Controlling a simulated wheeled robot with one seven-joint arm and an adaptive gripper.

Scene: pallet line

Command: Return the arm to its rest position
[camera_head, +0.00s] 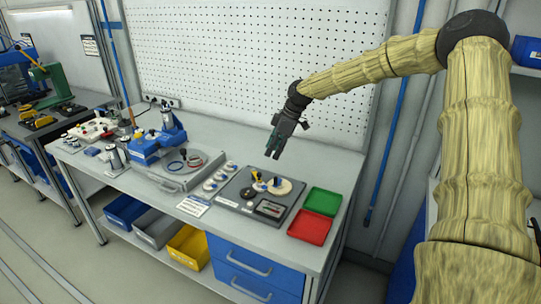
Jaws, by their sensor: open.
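My gripper (272,152) hangs in the air above the right half of the workbench (330,184), in front of the white pegboard. It is dark, points downward and is open, with nothing seen between its fingers. My arm reaches in from the right side of the picture, rising to an elbow at the top right and then sloping down to the left. Below the gripper is a dark grey tray (237,190) with several small parts on it, apart from the fingers.
A green tray (322,201) and a red tray (309,227) lie at the bench's right end. A blue press-like device (150,148) stands left of the gripper. The pegboard (240,60) rises behind. Blue, grey and yellow bins (188,248) sit on the lower shelf. Air around the gripper looks free.

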